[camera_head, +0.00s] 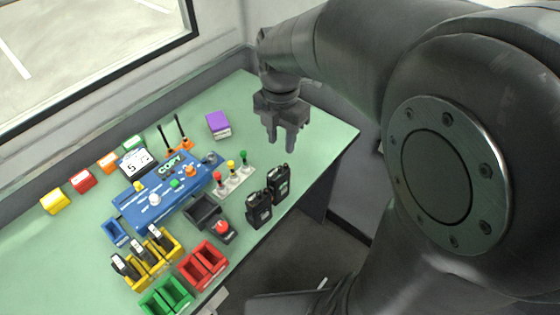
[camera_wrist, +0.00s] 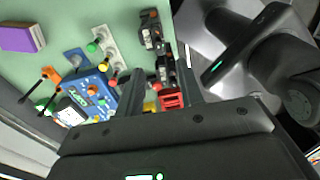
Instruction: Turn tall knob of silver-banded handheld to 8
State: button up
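Two black handhelds stand side by side near the table's front edge. The right one (camera_head: 279,182) also shows at the top of the wrist view (camera_wrist: 152,32); the left one (camera_head: 258,212) is partly visible between my fingers in the wrist view (camera_wrist: 166,70). Each has small knobs on top; a silver band and the dial numbers are too small to make out, so I cannot tell which handheld is silver-banded. My gripper (camera_head: 281,146) is open and empty, pointing down above the table, beyond the handhelds and apart from them. Its fingers also show apart in the wrist view (camera_wrist: 159,68).
A strip with red, yellow and green knobs (camera_head: 236,182) lies left of the handhelds. A blue console (camera_head: 165,193), a red button box (camera_head: 222,230), red (camera_head: 204,265) and yellow trays (camera_head: 150,262) crowd further left. A purple box (camera_head: 218,124) stands behind. The table's right end is clear.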

aim_at(280, 167)
jog(key=shift+n, duration=0.5)
jog(key=f, duration=0.9)
jog(key=shift+s+a, duration=0.15)
jog(key=shift+s, duration=0.1)
jog(key=shift+c, duration=0.2)
grip_shut()
